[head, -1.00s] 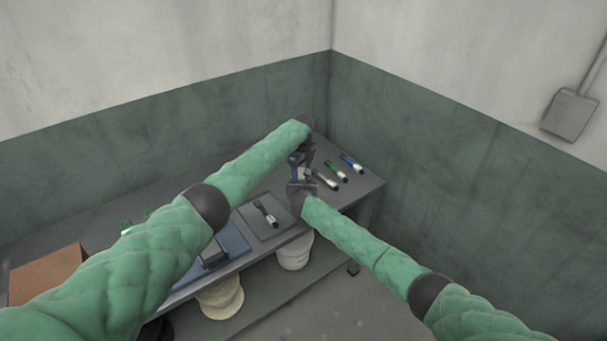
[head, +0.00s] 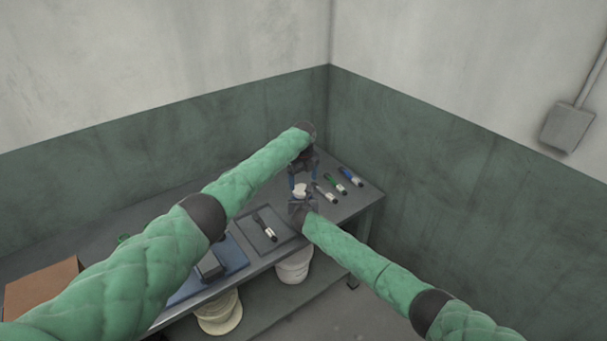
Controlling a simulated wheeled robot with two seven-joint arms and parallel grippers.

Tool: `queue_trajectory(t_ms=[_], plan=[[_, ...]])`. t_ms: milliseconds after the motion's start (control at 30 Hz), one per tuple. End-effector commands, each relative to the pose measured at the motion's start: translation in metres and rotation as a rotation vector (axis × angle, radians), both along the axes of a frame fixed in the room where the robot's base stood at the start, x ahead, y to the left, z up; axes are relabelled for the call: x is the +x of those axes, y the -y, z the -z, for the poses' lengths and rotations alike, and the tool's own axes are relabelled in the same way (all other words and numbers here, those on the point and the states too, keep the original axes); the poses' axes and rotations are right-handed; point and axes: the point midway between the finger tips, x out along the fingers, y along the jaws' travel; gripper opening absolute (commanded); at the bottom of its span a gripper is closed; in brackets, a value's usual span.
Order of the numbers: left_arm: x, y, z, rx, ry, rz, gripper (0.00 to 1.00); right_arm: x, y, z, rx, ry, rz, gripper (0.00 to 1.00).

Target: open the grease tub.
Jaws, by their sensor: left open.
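A small white object, which looks like the grease tub (head: 300,189), is at the back of the table between my two grippers. Its lid cannot be told apart from its body at this size. My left gripper (head: 303,177) is open, pointing down just above and behind the tub, with its fingers apart. My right gripper (head: 301,205) comes in from the front and is right at the tub's near side. Its fingers are too small and covered to show whether they grip the tub.
Several markers, including a green one (head: 336,186) and a blue one (head: 351,177), lie to the right. A black-and-white marker (head: 265,228) lies on a grey mat. A brown box (head: 42,287) is at left. A white bucket (head: 293,267) stands below the tabletop. Walls close off the back.

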Motion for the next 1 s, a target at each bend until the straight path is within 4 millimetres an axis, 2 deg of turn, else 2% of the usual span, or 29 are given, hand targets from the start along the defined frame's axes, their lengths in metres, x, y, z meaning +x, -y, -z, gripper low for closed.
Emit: queue_trajectory(t_ms=[100,300,700,733,933,967,1000], plan=[[0.000,0.000,0.016,0.000,-0.001,0.000,0.82,0.001,-0.001,-0.002,0.000,0.002,-0.001,0.00],[0.000,0.000,0.036,-0.001,-0.001,-0.001,0.82,0.001,-0.001,-0.002,0.000,0.002,-0.001,0.00],[0.000,0.000,0.043,-0.001,0.001,-0.001,0.82,0.001,-0.001,-0.002,0.000,0.002,-0.001,0.00],[0.000,0.000,0.043,-0.001,0.001,-0.001,0.80,0.001,-0.001,-0.002,0.000,0.002,-0.001,0.00],[0.000,0.000,0.043,-0.001,0.001,-0.001,0.41,0.000,-0.001,-0.002,0.001,0.002,-0.002,0.00],[0.000,0.000,0.043,0.000,0.001,-0.001,0.37,0.000,-0.001,-0.002,0.001,0.002,-0.002,0.00],[0.000,0.000,0.043,0.000,0.001,-0.001,0.37,0.000,-0.002,-0.002,0.001,0.002,-0.002,0.00]])
